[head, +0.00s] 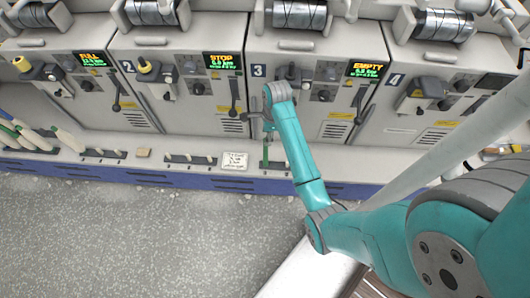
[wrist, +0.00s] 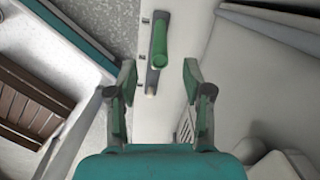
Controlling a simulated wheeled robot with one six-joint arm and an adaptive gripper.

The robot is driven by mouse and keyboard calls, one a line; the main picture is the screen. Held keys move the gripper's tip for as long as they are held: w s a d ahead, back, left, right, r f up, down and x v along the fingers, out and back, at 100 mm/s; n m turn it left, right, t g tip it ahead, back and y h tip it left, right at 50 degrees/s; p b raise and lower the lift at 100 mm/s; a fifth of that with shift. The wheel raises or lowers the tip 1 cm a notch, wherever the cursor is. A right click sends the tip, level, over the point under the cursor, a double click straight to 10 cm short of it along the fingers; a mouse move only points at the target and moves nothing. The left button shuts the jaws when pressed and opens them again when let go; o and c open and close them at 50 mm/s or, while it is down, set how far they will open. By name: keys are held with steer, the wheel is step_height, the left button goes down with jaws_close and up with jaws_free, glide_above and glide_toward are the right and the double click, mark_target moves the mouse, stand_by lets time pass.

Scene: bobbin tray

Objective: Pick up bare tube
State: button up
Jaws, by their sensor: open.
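A green bare tube (wrist: 160,42) shows in the wrist view, just beyond and between my fingertips, over a dark narrow strip on the pale ledge. A green piece, which looks like the same tube, shows in the head view (head: 265,152) below the end of my arm. I cannot tell for certain whether it stands or leans. My gripper (wrist: 160,75) is open, with one green-padded finger on each side and nothing between them. In the head view my arm mostly hides the gripper.
The pale ledge (head: 330,163) with a blue front runs below the numbered machine panels. A paper note (head: 235,160) and a peg strip (head: 190,159) lie left of my arm. Several white-and-green tubes (head: 22,135) are at far left. The grey floor is clear.

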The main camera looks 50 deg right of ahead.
mark_target(266, 153)
step_height(266, 153, down, 9)
steer(key=shift+w+a+r, duration=0.15)
steer(key=shift+w+a, duration=0.1)
steer(key=shift+a, duration=0.1)
jaws_close()
